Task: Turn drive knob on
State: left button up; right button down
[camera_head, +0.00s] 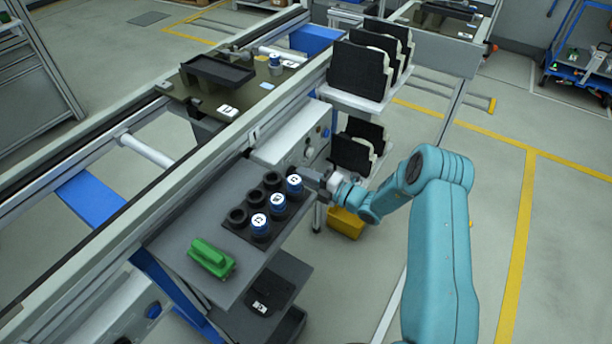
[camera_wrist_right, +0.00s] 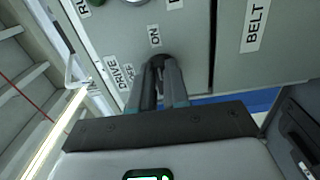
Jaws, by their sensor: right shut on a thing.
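The drive knob (camera_wrist_right: 157,61) is a dark round knob on a pale grey control panel (camera_wrist_right: 185,35). Labels reading DRIVE, OFF and ON stand around it in the right wrist view. My right gripper (camera_wrist_right: 158,82) is shut on the knob, its two dark fingers close together around it. The fingers cover most of the knob, so I cannot tell which label it points to. In the head view my right gripper (camera_head: 322,174) reaches in from the right at the control box (camera_head: 295,135), and the knob is hidden there. My left gripper is not in view.
A grey shelf (camera_head: 180,225) beside the line holds a black holder with blue-and-white cylinders (camera_head: 260,226) and a green object (camera_head: 211,258). A rack with black parts (camera_head: 358,70) stands behind my right arm. A BELT label (camera_wrist_right: 255,24) is on the adjoining panel.

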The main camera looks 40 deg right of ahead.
dwell(0.3)
jog(key=c, duration=1.1)
grip_release()
jog(key=shift+s, duration=0.1)
jog(key=v, duration=1.6)
jog(key=shift+s+b, duration=0.15)
jog(key=shift+b, duration=0.2)
